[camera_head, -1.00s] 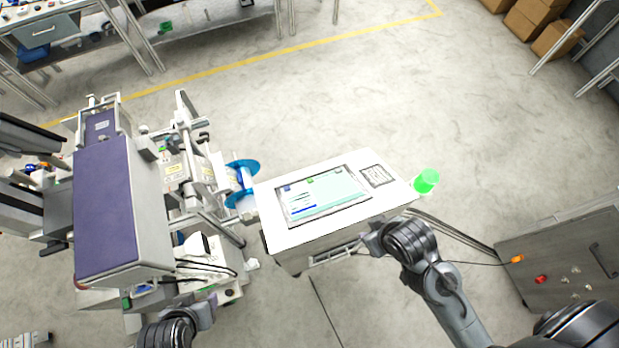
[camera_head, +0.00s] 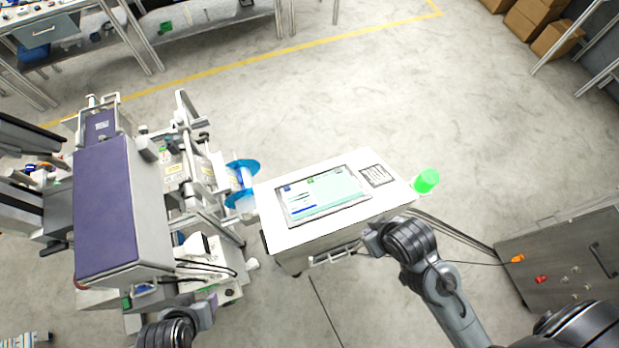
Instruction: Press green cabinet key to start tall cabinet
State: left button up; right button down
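A grey metal cabinet (camera_head: 570,255) stands at the lower right, its face cut by the picture edge. It carries an orange knob (camera_head: 517,259), a red button (camera_head: 541,279) and a few small pale knobs. I cannot make out a green key on it. A bright green cylinder (camera_head: 426,181) sits at the right end of a white console. My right gripper (camera_head: 370,238) is by the console's front edge, away from the cabinet; its fingers are too small to judge. My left gripper (camera_head: 207,313) is at the bottom left below the machine, its fingers unclear.
The white console (camera_head: 262,210) has a lit screen (camera_head: 322,195). A machine with a purple cover (camera_head: 108,210) and a blue reel (camera_head: 241,170) stands left. A cable runs to the cabinet. Boxes (camera_head: 555,38) are at the upper right. The floor behind the console is open.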

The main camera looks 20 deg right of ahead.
jog(key=shift+w, duration=0.1)
dwell(0.8)
